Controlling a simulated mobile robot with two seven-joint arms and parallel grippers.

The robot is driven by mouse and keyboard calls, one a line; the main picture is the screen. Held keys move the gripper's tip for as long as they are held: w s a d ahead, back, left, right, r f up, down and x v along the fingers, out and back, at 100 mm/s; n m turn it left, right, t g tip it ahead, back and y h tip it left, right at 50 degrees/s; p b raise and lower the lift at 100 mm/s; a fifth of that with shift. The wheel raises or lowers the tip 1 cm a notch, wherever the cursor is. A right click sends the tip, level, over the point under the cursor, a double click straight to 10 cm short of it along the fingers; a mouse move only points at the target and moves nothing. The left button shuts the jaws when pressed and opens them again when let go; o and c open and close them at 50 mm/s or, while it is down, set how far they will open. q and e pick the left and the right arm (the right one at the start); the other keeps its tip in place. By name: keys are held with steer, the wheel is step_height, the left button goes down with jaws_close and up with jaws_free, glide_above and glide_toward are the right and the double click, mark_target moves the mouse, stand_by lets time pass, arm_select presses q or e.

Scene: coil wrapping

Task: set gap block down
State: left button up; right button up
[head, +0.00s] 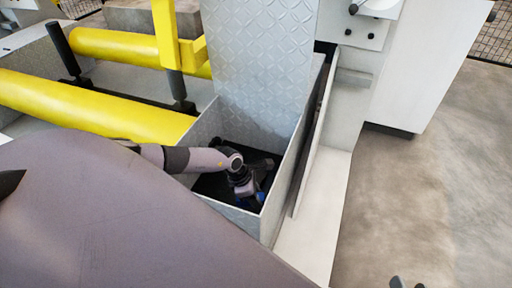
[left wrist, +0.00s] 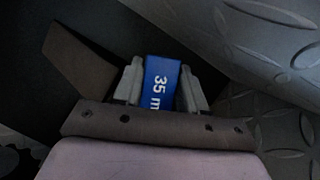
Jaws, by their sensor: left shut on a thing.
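The gap block (left wrist: 161,80) is blue with white lettering that reads "35 m", the rest cut off. My left gripper (left wrist: 160,88) is shut on it, with a grey finger on each side. In the head view my left gripper (head: 246,190) reaches down inside an open metal box (head: 283,190). Blue shows around its fingers there. Whether the block touches the box floor cannot be told. Small grey tips at the bottom edge of the head view may belong to my right gripper (head: 408,283); its jaws are mostly cut off.
The box has diamond-plate walls, with a tall plate (head: 262,60) behind it and a dark interior. Yellow rollers (head: 100,105) lie to the left. A large grey-purple curved surface (head: 110,215) fills the lower left. Bare concrete floor (head: 430,190) is clear at right.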

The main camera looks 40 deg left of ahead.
mark_target(256, 212)
arm_select(q)
steer(key=shift+f, duration=0.85)
steer(key=shift+f+b, duration=0.45)
steer(key=shift+b, duration=0.05)
step_height(256, 212, down, 4)
steer(key=shift+r+b, duration=0.25)
steer(key=shift+b, duration=0.9)
steer(key=shift+f, duration=0.15)
arm_select(e)
steer(key=shift+s+d+f+n+t+h, duration=0.1)
steer(key=shift+s+d+n+t+h, duration=0.1)
steer(key=shift+d+n+t, duration=0.25)
steer(key=shift+s+d+n+t+h, duration=0.1)
steer(key=shift+d+n+t+h, duration=0.2)
steer(key=shift+d, duration=0.35)
arm_select(q)
steer(key=o, duration=0.9)
steer(key=shift+f, duration=0.1)
